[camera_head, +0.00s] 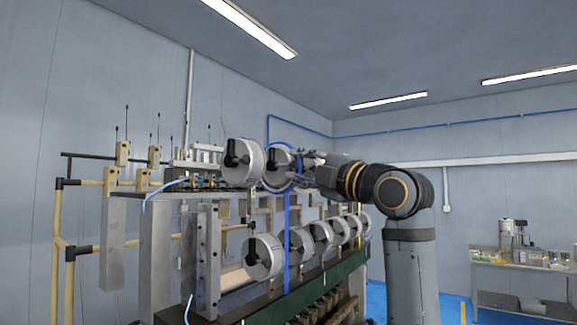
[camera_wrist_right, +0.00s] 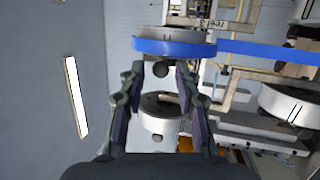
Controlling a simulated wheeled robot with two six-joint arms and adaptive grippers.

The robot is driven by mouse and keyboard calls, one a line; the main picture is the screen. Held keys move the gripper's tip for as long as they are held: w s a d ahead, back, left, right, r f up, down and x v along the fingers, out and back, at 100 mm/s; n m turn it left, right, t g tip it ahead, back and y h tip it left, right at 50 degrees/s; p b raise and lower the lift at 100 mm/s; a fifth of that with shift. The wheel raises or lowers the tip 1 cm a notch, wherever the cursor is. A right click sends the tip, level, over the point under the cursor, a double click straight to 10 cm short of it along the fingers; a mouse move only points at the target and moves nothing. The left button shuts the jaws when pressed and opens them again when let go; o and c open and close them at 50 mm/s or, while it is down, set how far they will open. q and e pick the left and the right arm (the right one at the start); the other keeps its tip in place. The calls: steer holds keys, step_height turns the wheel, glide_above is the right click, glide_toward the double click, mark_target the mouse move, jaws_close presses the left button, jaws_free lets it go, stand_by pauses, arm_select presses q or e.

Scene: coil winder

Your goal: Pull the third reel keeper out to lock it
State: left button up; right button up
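The winder carries silver reels with black keepers on their faces. In the head view, one upper reel (camera_head: 242,162) shows a black keeper (camera_head: 232,153). The upper reel beside it (camera_head: 279,166) has a blue ring around it and also shows a black keeper. My right gripper (camera_head: 306,160) is just right of the blue-ringed reel. In the right wrist view, my right gripper (camera_wrist_right: 160,92) has its fingers apart. A round dark knob (camera_wrist_right: 160,69) shows between them, below the blue-ringed reel (camera_wrist_right: 174,46); contact is not visible. Which reel is the third cannot be told. My left gripper is out of view.
A lower row of several reels (camera_head: 263,257) runs along the green-sided winder frame (camera_head: 331,278). Another silver reel (camera_wrist_right: 158,121) shows between the fingers in the wrist view. Yellow posts (camera_head: 56,235) stand at left. A cluttered bench (camera_head: 525,274) stands far right.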

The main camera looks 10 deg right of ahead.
steer(key=r+b+v, duration=0.1)
steer(key=b+v, duration=0.1)
steer(key=v, duration=0.5)
steer(key=shift+s+r+b, duration=0.25)
steer(key=shift+r+b, duration=0.1)
steer(key=shift+b, duration=0.05)
stand_by(0.4)
